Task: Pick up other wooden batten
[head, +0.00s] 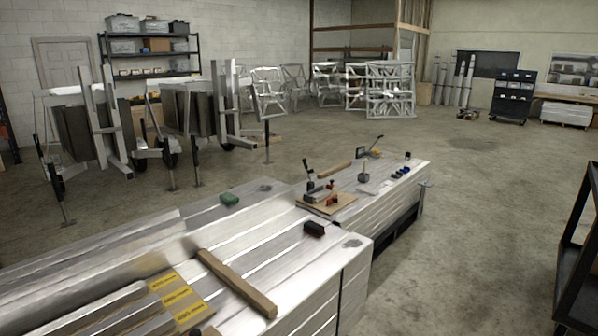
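A long wooden batten (236,284) lies flat across the slatted top of the near aluminium stack (310,271), next to a board with yellow labels (176,297). A second, smaller-looking wooden batten (334,170) lies on the farther aluminium stack (385,199), behind a clamp-like tool (319,192). A small brown wooden end (210,331) shows at the bottom edge; the rest of it is out of frame. Neither of my grippers is in view, and no gripper touches any batten seen here.
A black block (314,229) and a green item (229,198) lie on the aluminium. A mallet (364,172) and small tools sit on the far stack. Trailers (92,130) stand at left, a dark cart (577,262) at right. The concrete floor (470,215) between is clear.

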